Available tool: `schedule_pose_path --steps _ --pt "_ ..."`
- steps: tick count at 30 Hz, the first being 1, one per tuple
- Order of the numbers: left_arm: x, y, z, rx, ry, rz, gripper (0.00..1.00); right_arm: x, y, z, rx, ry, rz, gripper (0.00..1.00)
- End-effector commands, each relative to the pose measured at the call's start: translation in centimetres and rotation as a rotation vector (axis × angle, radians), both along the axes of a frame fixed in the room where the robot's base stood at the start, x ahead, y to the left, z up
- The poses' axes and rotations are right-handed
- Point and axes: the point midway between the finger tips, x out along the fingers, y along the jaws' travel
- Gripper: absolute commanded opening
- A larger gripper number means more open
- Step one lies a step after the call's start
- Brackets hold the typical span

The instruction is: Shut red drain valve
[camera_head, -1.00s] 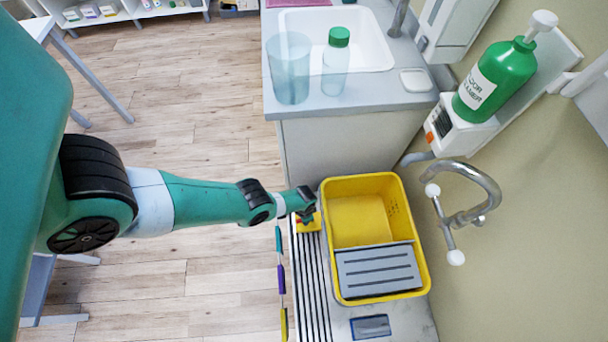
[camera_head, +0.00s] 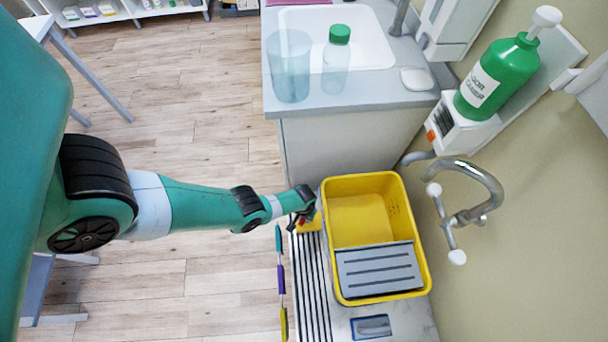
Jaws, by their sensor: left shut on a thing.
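My left gripper (camera_head: 300,216) reaches in from the left and is shut at the left side of the yellow bucket. A small bit of red, the drain valve's handle (camera_head: 292,223), shows at its fingertips; most of the valve is hidden behind the gripper. A yellow block (camera_head: 312,224) sits beside it, close to the bucket wall. The yellow bucket (camera_head: 424,268) stands upright with a grey slotted wringer plate (camera_head: 378,270) in its near half. My right gripper is not in view.
A counter (camera_head: 360,98) holds a clear blue cup (camera_head: 290,70) and a green-capped bottle (camera_head: 337,62). A green cleaner bottle (camera_head: 497,78) is on the wall. Open floor lies left.

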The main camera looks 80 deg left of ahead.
Motion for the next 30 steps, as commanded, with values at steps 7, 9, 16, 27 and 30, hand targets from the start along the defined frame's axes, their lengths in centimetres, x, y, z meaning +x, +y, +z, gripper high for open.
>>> schedule_pose_path --steps 7,9,16,27,30 --pt "-0.07 0.01 -0.13 0.0 0.0 0.231 0.0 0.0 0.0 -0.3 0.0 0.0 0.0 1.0" --pt "-0.07 0.01 -0.13 0.0 0.0 0.297 0.0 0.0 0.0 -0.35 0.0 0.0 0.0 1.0" --pt "-0.14 -0.01 -0.15 0.0 0.001 0.495 0.0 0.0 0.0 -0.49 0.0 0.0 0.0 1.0" --pt "-0.13 0.0 -0.14 0.0 0.0 0.693 0.0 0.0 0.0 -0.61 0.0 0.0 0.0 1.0" --pt "-0.13 0.0 -0.13 0.0 0.0 0.718 0.0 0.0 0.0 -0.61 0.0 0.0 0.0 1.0"
